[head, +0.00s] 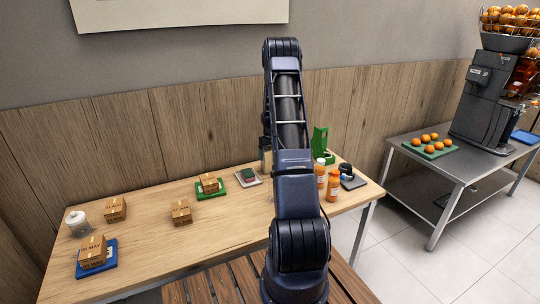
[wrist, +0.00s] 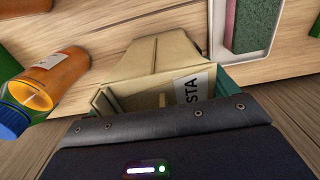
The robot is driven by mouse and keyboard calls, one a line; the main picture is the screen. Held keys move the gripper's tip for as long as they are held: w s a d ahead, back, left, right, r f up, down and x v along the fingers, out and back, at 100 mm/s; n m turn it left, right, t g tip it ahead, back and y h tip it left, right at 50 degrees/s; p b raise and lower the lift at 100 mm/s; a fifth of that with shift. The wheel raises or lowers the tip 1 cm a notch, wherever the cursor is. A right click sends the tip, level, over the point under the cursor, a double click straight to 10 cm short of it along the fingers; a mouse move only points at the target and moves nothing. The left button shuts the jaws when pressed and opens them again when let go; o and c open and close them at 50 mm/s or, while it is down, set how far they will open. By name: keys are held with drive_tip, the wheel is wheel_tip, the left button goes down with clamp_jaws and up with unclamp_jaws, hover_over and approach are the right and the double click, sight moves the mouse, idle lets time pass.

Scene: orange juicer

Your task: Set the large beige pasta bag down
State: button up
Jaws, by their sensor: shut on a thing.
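The large beige pasta bag (wrist: 160,62) fills the middle of the wrist view, with a white label reading "STA". My gripper (wrist: 165,88) is shut on it, with teal finger parts showing at both sides of the bag. The bag is over or on the wooden table (head: 225,222); I cannot tell whether its base touches the top. In the head view my arm hides most of the gripper and bag, leaving only a narrow beige-and-dark sliver left of the arm.
An orange bottle (wrist: 52,80) is close left of the bag in the wrist view. A tray with a green sponge (head: 248,176) is close by. Other orange bottles (head: 333,185) and a green holder (head: 321,142) stand right of my arm. Small boxes (head: 181,212) occupy the left table; its front middle is clear.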

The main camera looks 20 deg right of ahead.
drive_tip(key=o, duration=1)
drive_tip(key=shift+f, duration=0.1)
drive_tip(key=shift+c, duration=0.2)
wheel_tip(320, 180, up, 12)
drive_tip(key=shift+r, duration=0.25)
drive_tip(key=s+a+r+t, duration=0.1)
drive_tip(key=s+a+r, duration=0.7)
drive_tip(key=s+r, duration=0.25)
drive_tip(key=s+a+r+t, duration=0.1)
drive_tip(key=s+a+r, duration=0.8)
drive_tip(key=r, duration=0.3)
drive_tip(key=s+a+t, duration=0.1)
drive_tip(key=s+a, duration=0.2)
drive_tip(key=s, duration=0.6)
drive_tip(key=s+a+r, duration=0.1)
drive_tip(key=s+a, duration=0.2)
drive_tip(key=s, duration=0.6)
drive_tip(key=s+a+t, duration=0.1)
drive_tip(key=s+a, duration=0.2)
drive_tip(key=s, duration=0.6)
drive_tip(key=shift+s+r+t, duration=0.25)
drive_tip(key=shift+s+t, duration=0.05)
